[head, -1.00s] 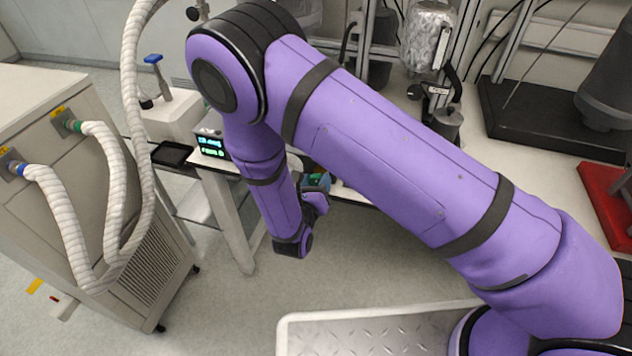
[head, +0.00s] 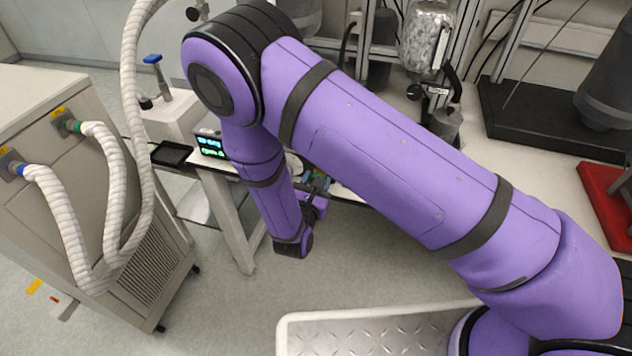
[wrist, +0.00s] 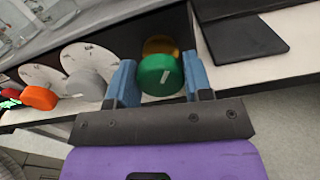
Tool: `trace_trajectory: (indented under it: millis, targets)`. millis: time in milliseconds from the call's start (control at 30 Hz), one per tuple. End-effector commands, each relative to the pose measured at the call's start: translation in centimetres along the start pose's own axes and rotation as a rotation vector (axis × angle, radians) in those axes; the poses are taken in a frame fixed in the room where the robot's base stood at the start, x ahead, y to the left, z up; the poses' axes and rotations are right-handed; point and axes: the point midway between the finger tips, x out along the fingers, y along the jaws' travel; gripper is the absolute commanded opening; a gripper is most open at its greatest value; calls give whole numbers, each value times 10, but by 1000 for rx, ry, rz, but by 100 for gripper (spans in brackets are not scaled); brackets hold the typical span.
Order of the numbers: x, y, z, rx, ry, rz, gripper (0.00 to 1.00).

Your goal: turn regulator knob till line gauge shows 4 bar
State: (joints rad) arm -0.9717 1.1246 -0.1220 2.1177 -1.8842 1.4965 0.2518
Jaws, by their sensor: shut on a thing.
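In the wrist view my gripper (wrist: 160,82) has its blue fingers on either side of a round green knob (wrist: 161,72) with a small white mark, shut on it. A yellow-orange part (wrist: 160,45) shows behind the green knob. To the left are a grey knob (wrist: 88,84) and an orange knob (wrist: 40,97), each in front of a pale round disc with small marks. I cannot tell which part is the line gauge, and no pressure reading is legible. In the head view my gripper (head: 317,188) is at the bench front, partly hidden by my arm.
A dark flat tray (wrist: 240,38) lies right of the knob in the wrist view. In the head view a small box with lit green digits (head: 210,146) sits on the bench corner. A cabinet with pale hoses (head: 110,230) stands at left. Floor before the bench is clear.

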Motion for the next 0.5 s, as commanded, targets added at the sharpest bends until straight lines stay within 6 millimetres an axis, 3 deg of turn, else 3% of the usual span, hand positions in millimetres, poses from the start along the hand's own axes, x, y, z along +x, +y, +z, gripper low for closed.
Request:
trace_trajectory:
  millis: [500]
  targets:
    - [-1,-1,-1,416,3,0,23]
